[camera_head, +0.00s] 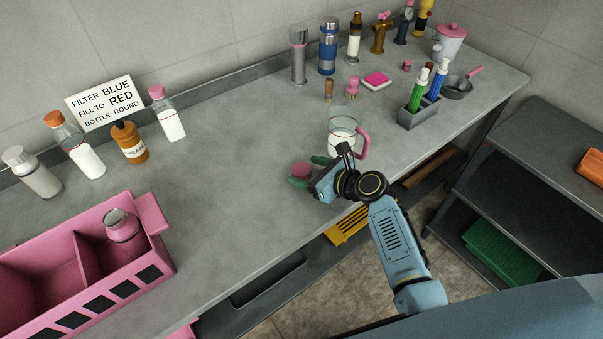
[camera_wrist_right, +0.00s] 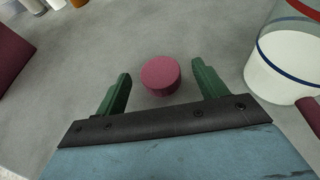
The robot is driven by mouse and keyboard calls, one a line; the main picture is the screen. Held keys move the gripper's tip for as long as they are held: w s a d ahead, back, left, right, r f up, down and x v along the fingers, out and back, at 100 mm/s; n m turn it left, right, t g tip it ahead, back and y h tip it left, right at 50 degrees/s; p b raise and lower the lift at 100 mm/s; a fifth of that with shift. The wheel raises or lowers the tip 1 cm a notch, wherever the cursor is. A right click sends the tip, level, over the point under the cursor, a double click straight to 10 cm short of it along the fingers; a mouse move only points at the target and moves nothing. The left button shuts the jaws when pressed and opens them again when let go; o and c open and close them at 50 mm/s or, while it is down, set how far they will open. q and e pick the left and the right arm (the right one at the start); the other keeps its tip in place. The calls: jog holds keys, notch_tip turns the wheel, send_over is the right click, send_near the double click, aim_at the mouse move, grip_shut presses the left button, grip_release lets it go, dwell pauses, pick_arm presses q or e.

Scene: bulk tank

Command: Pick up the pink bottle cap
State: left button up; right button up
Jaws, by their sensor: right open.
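The pink bottle cap (camera_head: 301,170) is a small round disc on the grey counter, just left of the glass jug in the head view. It also shows in the right wrist view (camera_wrist_right: 160,76), between and slightly beyond the green fingertips. My right gripper (camera_head: 309,171) is open, with its two green fingers on either side of the cap; it also shows in the right wrist view (camera_wrist_right: 162,88). A gap shows between the cap and each finger there. My left gripper is not in view.
A glass jug (camera_head: 342,133) with white liquid and a pink handle stands close beside my right gripper. A pink crate (camera_head: 75,258) stands at the left front. Bottles line the wall, and a grey holder (camera_head: 419,118) stands at right. The middle counter is clear.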

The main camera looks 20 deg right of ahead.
jog(key=shift+w+a+f, duration=0.3)
jog(key=shift+w+a, duration=0.05)
jog(key=shift+w, duration=0.15)
jog(key=c, duration=1.1)
